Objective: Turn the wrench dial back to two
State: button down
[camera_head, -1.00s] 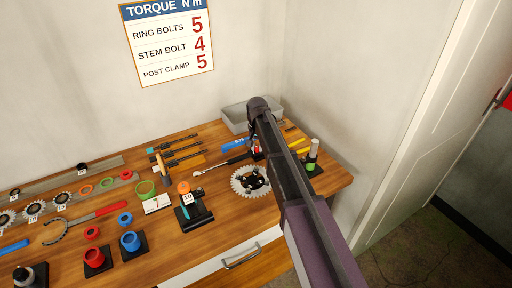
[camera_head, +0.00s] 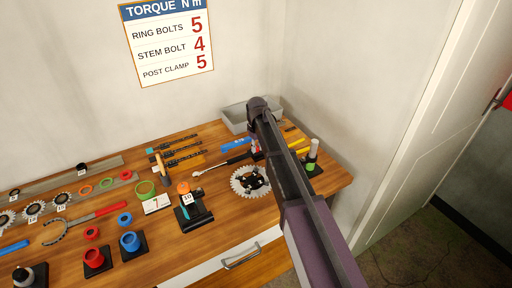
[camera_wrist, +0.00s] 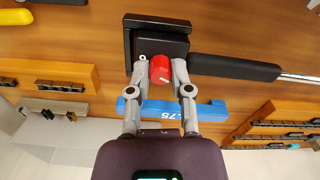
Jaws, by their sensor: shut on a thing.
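The torque wrench (camera_wrist: 235,68) lies with its black handle toward a black stand (camera_wrist: 130,46) in the wrist view. Its red dial (camera_wrist: 160,68) sits at the handle's end, against the stand. My gripper (camera_wrist: 161,72) has its two grey fingers on either side of the dial, closed on it. A small white mark shows beside the dial; I cannot read any setting. In the head view the wrench (camera_head: 236,160) lies on the bench with its silver head to the left. My arm hides most of the dial and gripper there.
A blue block (camera_wrist: 205,108) lies close beside my fingers. Orange holders (camera_wrist: 55,85) stand to the left in the wrist view. In the head view a chainring (camera_head: 250,181) lies before the wrench and a grey bin (camera_head: 236,118) stands behind. The torque sign (camera_head: 168,42) hangs above.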

jog(key=n, duration=0.7)
dwell(0.4)
jog(key=c, duration=0.5)
grip_release()
jog(key=shift+r, duration=0.15)
